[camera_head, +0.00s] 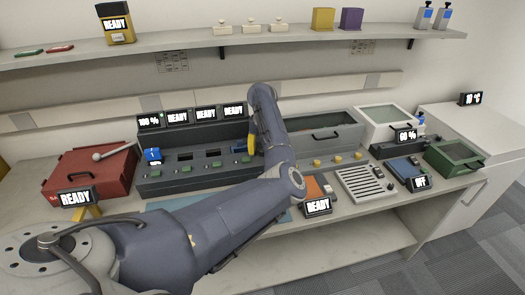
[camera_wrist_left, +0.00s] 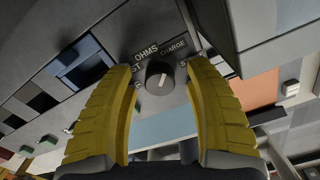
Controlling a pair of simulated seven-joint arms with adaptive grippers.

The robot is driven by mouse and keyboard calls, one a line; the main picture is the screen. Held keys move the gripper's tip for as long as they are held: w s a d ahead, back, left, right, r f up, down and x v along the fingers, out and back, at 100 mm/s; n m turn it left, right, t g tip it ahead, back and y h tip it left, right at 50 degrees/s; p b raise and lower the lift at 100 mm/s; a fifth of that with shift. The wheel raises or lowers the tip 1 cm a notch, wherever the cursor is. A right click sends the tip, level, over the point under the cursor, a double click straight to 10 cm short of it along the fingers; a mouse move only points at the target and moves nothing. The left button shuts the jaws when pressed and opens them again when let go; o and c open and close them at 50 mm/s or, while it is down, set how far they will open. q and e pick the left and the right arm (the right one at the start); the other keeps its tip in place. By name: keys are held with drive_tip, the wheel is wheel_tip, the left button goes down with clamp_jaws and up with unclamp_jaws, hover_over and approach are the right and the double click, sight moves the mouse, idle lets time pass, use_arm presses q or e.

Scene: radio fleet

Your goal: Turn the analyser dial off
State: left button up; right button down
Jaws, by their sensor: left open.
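In the left wrist view a dark round dial (camera_wrist_left: 160,78) with a pale pointer line sits on a grey panel. The labels "OHMS" and "CHARGE" are above it, and partly covered lettering is at its sides. My left gripper (camera_wrist_left: 160,68) is open, with one yellow finger on each side of the dial and a gap on both sides. Contact with the panel cannot be told. In the head view the left gripper (camera_head: 253,147) is mostly behind my arm, at the right end of the dark grey console (camera_head: 165,187). The dial is hidden there. My right gripper is not in view.
Displays reading "READY" (camera_head: 206,113) stand on the console's top. A red case (camera_head: 90,170) is at left. An open grey bin (camera_head: 325,135), a slotted tray (camera_head: 366,184) and a green box (camera_head: 455,157) are at right. A shelf (camera_head: 180,43) runs above.

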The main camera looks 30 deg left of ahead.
use_arm(q)
clamp_jaws()
idle(0.4)
